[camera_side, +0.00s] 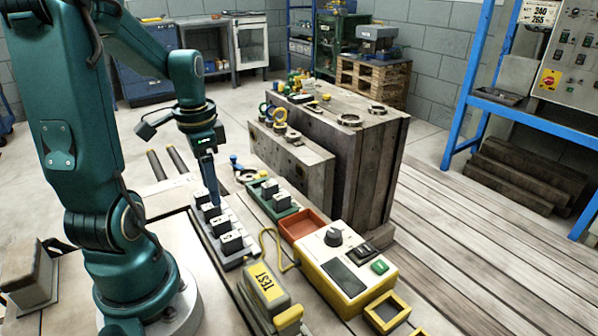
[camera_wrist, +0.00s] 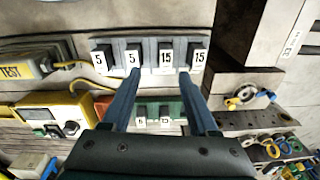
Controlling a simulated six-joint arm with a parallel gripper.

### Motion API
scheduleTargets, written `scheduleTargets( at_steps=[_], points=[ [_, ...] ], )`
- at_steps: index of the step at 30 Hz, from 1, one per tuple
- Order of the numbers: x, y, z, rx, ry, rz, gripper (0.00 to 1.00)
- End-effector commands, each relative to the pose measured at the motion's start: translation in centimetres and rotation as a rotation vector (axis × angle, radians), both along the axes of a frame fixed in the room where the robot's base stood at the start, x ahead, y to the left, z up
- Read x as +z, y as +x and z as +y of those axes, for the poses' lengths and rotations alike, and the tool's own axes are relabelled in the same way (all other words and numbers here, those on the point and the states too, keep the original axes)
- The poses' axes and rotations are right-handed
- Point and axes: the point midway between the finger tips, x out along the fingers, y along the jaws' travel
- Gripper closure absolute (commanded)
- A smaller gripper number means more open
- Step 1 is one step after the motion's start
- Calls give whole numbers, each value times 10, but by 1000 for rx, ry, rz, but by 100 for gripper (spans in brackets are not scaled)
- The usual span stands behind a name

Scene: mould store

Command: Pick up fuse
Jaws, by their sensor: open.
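Several black fuses with white labels stand in a row in a grey holder (camera_side: 222,262). In the wrist view the fuses read 5 (camera_wrist: 100,62), 5 (camera_wrist: 132,58), 15 (camera_wrist: 166,57) and 15 (camera_wrist: 199,59). A green holder (camera_side: 266,208) beside it carries two more fuses (camera_side: 281,201); it also shows between my fingers in the wrist view (camera_wrist: 154,104). My gripper (camera_side: 215,203) points down over the grey holder. In the wrist view my gripper (camera_wrist: 161,74) is open and empty, its fingertips around the two middle labels. Contact cannot be told; the side view hides the far fuses partly.
A yellow tester (camera_side: 345,265) with a knob, a red tray (camera_side: 312,223) and a TEST device (camera_side: 268,287) with a yellow cable stand nearby. Wooden blocks (camera_side: 357,160) with rings and small parts rise behind the green holder. A plank floor lies to the right.

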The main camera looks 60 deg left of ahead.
Motion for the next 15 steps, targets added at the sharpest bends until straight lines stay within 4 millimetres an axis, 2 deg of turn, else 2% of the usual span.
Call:
scheduleTargets(
  at_steps=[5, 8, 15],
  points=[
    [-11, -15, 11, 94, -40, 29, 40],
    [-16, -16, 12, 102, -41, 29, 40],
    [-43, -16, 11, 100, -43, 32, 40]
  ],
)
